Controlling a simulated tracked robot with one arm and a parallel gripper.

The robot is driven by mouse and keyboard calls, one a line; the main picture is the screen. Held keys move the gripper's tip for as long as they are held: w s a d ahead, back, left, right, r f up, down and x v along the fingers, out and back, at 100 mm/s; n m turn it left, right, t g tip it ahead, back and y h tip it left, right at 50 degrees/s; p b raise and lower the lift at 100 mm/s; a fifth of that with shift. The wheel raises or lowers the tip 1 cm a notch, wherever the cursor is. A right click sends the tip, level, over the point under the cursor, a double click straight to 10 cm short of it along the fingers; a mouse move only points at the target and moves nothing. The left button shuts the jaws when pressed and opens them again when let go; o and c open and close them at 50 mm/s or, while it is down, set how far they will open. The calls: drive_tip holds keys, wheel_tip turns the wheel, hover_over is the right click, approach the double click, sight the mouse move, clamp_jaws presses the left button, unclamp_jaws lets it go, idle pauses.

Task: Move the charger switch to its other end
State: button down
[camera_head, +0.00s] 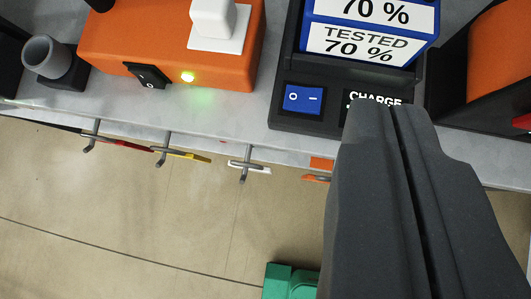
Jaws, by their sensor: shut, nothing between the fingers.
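The charger (300,125) is a black unit on the grey shelf, with a blue rocker switch (303,99) on its front left. The switch carries the marks O at left and I at right. A black label reading CHARGE (374,99) sits to the right of the switch and is partly hidden. My gripper (385,108) is shut and empty. Its fingertips are over the lower part of the CHARGE label, right of the blue switch. I cannot tell whether they touch the charger. Which end of the switch is pressed is hard to tell.
A blue battery (372,30) marked TESTED 70 % sits in the charger. An orange box (172,45) with a black switch (148,76), a lit light (187,77) and a white plug (212,18) stands at left. Hooks (244,165) hang below the shelf edge (215,133).

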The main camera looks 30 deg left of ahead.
wheel_tip(320, 180, down, 6)
drive_tip(key=a, duration=0.2)
drive_tip(key=shift+a+r+g+b, duration=0.2)
drive_tip(key=shift+a+g+b, duration=0.05)
drive_tip(key=shift+g+b, duration=0.1)
drive_tip(key=shift+f, duration=0.1)
